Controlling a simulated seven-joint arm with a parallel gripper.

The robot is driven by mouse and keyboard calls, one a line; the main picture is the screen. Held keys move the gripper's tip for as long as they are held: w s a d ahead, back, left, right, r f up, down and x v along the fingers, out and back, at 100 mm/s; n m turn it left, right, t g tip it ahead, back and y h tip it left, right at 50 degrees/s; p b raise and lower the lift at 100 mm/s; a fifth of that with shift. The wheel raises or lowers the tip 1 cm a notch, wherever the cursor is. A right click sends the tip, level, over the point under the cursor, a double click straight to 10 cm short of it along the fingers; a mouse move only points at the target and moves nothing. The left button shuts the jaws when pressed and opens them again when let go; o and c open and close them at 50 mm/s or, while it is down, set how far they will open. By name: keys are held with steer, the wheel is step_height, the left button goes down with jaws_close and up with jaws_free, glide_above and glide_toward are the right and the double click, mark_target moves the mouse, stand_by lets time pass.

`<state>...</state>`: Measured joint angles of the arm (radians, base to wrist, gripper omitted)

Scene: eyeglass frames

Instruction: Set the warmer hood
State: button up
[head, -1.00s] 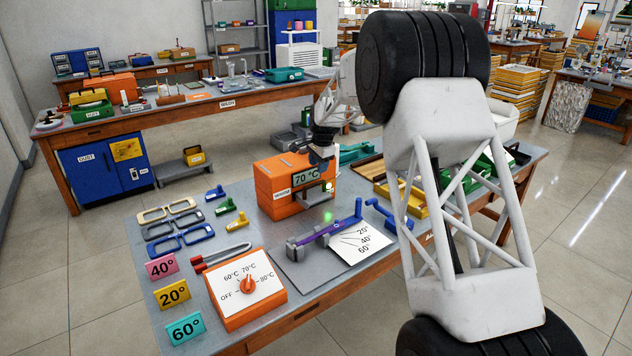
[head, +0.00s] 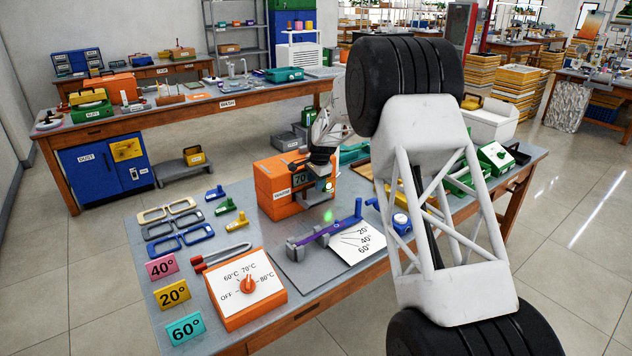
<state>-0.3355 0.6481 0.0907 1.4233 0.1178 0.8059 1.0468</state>
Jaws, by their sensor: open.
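The orange warmer (head: 275,190) stands at the middle of the bench, with a label on its front and a display reading 70, partly hidden. I cannot make out a separate hood on it. My gripper (head: 326,178) is open at the warmer's upper right front, in front of part of the display; whether it touches is too small to tell. An orange control box (head: 244,290) with a knob and temperature marks sits at the front; its knob points up toward 70°C. A purple strip (head: 325,231) lies in a grey holder below the warmer, with a green glow above it.
Eyeglass frames (head: 180,241), a red-handled tool (head: 222,256) and pink, yellow and teal angle cards (head: 172,294) lie left. A white angle chart (head: 362,241) lies right of the holder. My arm hides much of the bench's right side. Green boxes (head: 497,157) stand at far right.

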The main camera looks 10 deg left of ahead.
steer(key=shift+c, duration=0.4)
jaws_close()
steer(key=shift+d, duration=0.1)
steer(key=s+d, duration=0.6)
stand_by(0.4)
steer(key=shift+o, duration=0.4)
jaws_free()
steer(key=shift+r, duration=0.1)
